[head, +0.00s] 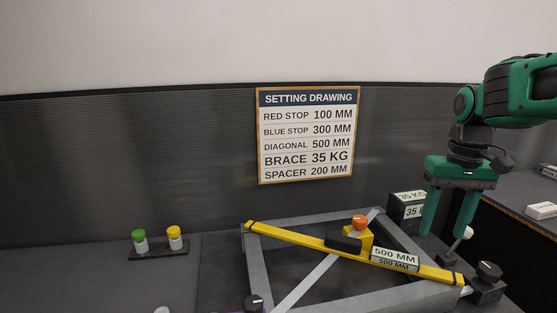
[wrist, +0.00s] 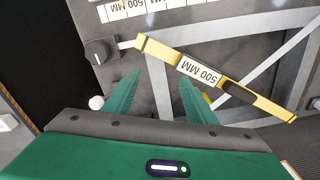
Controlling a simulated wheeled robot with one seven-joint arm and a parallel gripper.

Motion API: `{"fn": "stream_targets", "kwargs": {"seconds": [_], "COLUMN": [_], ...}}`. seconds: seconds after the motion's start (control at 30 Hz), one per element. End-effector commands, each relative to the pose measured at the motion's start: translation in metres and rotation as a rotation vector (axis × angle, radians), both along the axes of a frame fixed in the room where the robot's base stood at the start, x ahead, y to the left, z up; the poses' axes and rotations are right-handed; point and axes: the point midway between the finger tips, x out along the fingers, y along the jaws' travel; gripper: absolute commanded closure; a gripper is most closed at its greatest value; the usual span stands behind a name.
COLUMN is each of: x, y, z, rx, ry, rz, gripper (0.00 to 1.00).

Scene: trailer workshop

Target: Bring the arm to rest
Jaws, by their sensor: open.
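My gripper (head: 453,212) is green, points down and is open and empty at the right of the head view. It hangs above the right end of the workbench, near the grey frame's right side. In the wrist view its two green fingers (wrist: 157,95) are spread apart with nothing between them. The yellow bar marked 500 MM (head: 312,241) lies diagonally across the grey frame (head: 252,277); it also shows in the wrist view (wrist: 158,51).
A dark block marked 35 KG (head: 405,206) stands behind the gripper. A black knob (head: 489,270) is at the frame's right corner. A rack with green and yellow capped pieces (head: 159,252) stands left. A setting sign (head: 307,134) hangs on the wall. Air above the bench's left is clear.

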Motion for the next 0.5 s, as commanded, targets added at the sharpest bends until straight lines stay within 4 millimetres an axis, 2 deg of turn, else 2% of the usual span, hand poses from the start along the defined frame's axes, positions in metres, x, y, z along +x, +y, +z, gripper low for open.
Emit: {"fn": "stream_targets", "kwargs": {"seconds": [0.03, 0.2, 0.3, 0.4, 0.5], "x": [-0.025, -0.102, -0.144, -0.177, -0.2], "y": [-0.011, -0.037, -0.045, -0.049, -0.05], "z": [-0.007, -0.039, -0.059, -0.076, -0.089], "rx": [0.002, 0.001, -0.002, -0.007, -0.011], "ry": [0.001, 0.006, 0.01, 0.013, 0.018], "rz": [-0.052, -0.211, -0.293, -0.357, -0.401], "gripper": [0.49, 0.49, 0.49, 0.49, 0.49]}}
